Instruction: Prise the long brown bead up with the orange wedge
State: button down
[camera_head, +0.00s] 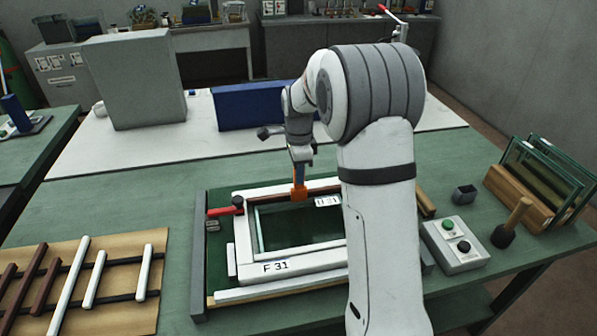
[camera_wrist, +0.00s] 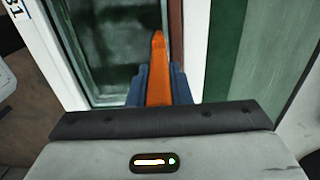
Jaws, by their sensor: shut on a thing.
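My gripper (camera_head: 300,168) is shut on the orange wedge (camera_head: 299,192) over the far side of the white frame (camera_head: 305,280). In the wrist view the wedge (camera_wrist: 158,75) sticks out between the blue fingers (camera_wrist: 157,88), its narrow tip pointing away. The long brown bead (camera_wrist: 175,32) is a thin strip along the inner edge of the frame, just right of the tip. I cannot tell whether the tip touches it. The fingers hide the bead's near part. A dark glass pane (camera_wrist: 115,45) lies left of the wedge.
A red-handled clamp (camera_head: 226,210) stands at the frame's left. A rack of brown and white strips (camera_head: 75,290) lies at left. A button box (camera_head: 455,247), a mallet (camera_head: 512,223) and upright glass panes (camera_head: 545,170) stand at right. My arm hides the frame's right side.

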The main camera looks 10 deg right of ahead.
jog(key=shift+w+r+p, duration=0.1)
jog(key=shift+w+p, duration=0.2)
jog(key=shift+w, duration=0.45)
dwell(0.8)
jog(key=shift+s, duration=0.25)
jog(key=shift+s, duration=0.35)
jog(key=shift+r+p, duration=2.5)
jog(key=shift+r, duration=1.5)
jog(key=shift+f, duration=0.1)
